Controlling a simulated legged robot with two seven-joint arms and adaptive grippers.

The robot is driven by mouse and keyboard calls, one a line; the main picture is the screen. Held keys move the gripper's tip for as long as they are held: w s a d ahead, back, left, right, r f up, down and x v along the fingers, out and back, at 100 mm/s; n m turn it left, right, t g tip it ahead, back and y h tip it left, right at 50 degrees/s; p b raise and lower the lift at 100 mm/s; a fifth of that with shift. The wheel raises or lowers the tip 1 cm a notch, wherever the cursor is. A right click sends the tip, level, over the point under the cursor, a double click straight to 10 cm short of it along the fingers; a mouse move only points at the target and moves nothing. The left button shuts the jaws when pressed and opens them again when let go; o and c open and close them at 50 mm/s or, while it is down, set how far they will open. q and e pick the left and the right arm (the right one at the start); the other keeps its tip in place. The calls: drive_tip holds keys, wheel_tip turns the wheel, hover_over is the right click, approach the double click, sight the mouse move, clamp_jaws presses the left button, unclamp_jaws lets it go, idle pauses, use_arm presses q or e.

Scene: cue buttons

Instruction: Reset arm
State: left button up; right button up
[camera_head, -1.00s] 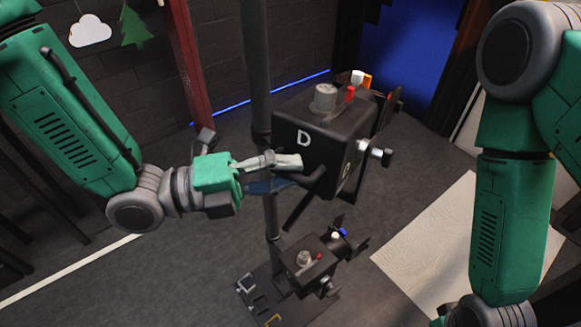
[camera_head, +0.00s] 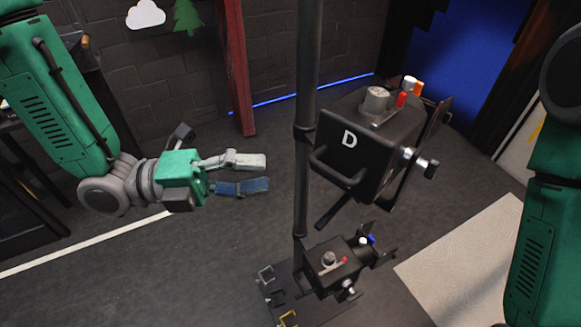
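My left gripper (camera_head: 252,174) is in the left middle of the head view. Its two fingers, one pale and one blue, are apart with nothing between them. It is to the left of the black pole (camera_head: 304,130) and clear of the black box marked D (camera_head: 350,160). My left arm (camera_head: 60,95) is green and comes in from the left. My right arm (camera_head: 545,220) shows at the right edge; its gripper is out of view.
A second, smaller black box (camera_head: 333,267) sits lower on the pole, above a dark base plate (camera_head: 290,295). A red post (camera_head: 236,70) stands by the brick wall. A pale board (camera_head: 465,262) lies on the floor at right. Grey floor is open around my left gripper.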

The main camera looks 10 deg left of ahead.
use_arm(q)
drive_tip(key=shift+v, duration=0.8)
drive_tip(key=shift+d, duration=0.2)
drive_tip(key=a+f+n+t+y+b, duration=0.1)
drive_tip(key=a+f+n+y+b, duration=0.3)
drive_tip(key=f+n, duration=0.75)
drive_tip(key=a+f+n+t+y+b, duration=0.1)
drive_tip(key=f+n+y+b, duration=0.4)
drive_tip(key=f, duration=1.1)
drive_tip(key=s+a+f+n+g+y+b, duration=0.4)
drive_tip(key=s+a+f+n+y, duration=0.5)
drive_tip(key=s+f+n, duration=0.6)
drive_tip(key=shift+a+f+n+g+b, duration=0.35)
drive_tip(key=shift+a+f+n+g, duration=0.35)
drive_tip(key=shift+a+n, duration=0.4)
drive_tip(key=shift+w+a+f, duration=0.1)
drive_tip(key=shift+w, duration=0.05)
